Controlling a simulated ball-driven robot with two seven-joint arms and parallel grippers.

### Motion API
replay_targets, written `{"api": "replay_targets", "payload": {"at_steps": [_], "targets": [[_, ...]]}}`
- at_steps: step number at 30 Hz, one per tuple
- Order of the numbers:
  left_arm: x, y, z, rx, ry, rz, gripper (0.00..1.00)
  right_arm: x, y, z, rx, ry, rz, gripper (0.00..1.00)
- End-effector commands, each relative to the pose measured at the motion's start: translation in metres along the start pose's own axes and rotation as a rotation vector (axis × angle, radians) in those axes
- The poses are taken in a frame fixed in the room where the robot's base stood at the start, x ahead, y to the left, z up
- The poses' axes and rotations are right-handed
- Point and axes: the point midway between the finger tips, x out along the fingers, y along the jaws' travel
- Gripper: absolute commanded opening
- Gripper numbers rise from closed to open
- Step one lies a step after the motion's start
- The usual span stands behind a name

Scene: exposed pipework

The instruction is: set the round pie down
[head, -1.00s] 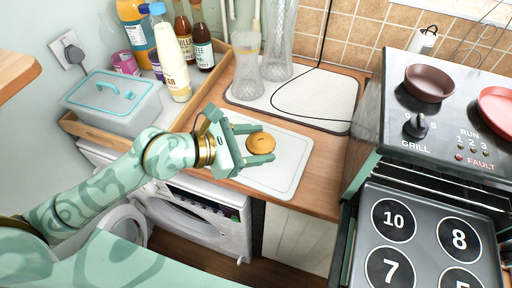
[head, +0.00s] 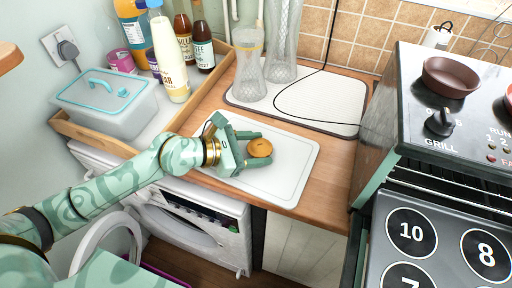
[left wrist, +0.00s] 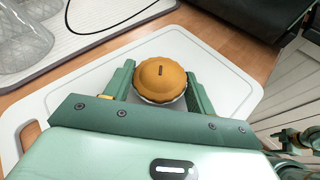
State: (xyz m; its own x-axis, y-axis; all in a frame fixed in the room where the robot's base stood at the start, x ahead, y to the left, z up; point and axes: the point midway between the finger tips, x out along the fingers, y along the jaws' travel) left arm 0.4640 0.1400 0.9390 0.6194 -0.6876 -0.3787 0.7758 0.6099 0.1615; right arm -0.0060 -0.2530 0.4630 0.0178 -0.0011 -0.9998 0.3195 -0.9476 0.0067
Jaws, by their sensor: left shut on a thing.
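The round pie (head: 259,148) is golden brown with a small dark slot on top and a pale crimped case. It is over the white cutting board (head: 287,186) on the wooden counter. My left gripper (head: 251,151) is shut on the pie, one finger on each side. In the left wrist view the pie (left wrist: 161,80) sits between the green fingers, upright, with the board (left wrist: 236,89) below it. I cannot tell whether the pie touches the board.
A white drying mat (head: 330,112) with glass vases (head: 249,75) lies behind the board. A wooden tray at left holds a lidded tub (head: 106,99) and bottles (head: 170,62). The cooker (head: 440,125) with a brown pan (head: 450,77) stands at right. The board's right part is clear.

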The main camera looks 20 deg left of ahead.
Motion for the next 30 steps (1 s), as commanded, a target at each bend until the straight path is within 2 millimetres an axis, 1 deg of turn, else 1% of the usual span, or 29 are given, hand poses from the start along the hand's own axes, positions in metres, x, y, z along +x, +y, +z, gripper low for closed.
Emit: {"api": "replay_targets", "payload": {"at_steps": [1, 2, 3, 4, 13, 16, 20, 24, 27, 30], "targets": [[0.001, 0.000, -0.001, 0.000, 0.000, 0.000, 0.31, 0.001, 0.000, 0.000, 0.000, -0.001, 0.000, 0.65], [0.001, 0.000, -0.002, -0.001, 0.000, 0.000, 0.58, 0.001, 0.000, 0.000, -0.001, -0.001, 0.000, 0.65], [0.001, 0.000, -0.001, 0.000, 0.000, 0.000, 0.69, 0.000, 0.000, 0.000, -0.001, -0.001, 0.000, 0.65], [0.001, 0.000, -0.001, 0.000, 0.000, 0.000, 0.77, 0.000, 0.000, 0.000, -0.001, -0.001, 0.000, 0.65], [0.000, 0.000, 0.001, 0.001, -0.001, 0.000, 0.77, -0.001, 0.000, 0.000, 0.000, 0.000, 0.001, 0.65], [-0.010, 0.000, 0.001, 0.000, 0.000, 0.000, 0.77, -0.002, 0.001, -0.001, 0.000, 0.002, 0.001, 0.65], [-0.037, 0.000, 0.001, 0.002, 0.004, 0.000, 0.77, -0.007, 0.001, -0.002, 0.000, 0.005, 0.002, 0.65], [-0.072, -0.001, 0.000, 0.002, 0.006, -0.001, 0.77, -0.010, 0.002, -0.004, 0.000, 0.008, 0.003, 0.65], [-0.094, -0.001, 0.000, 0.003, 0.006, -0.003, 0.77, -0.012, 0.002, -0.004, 0.001, 0.010, 0.003, 0.65], [-0.108, -0.001, -0.001, 0.000, 0.004, -0.001, 0.77, -0.012, 0.001, -0.005, 0.001, 0.010, 0.003, 0.65]]}}
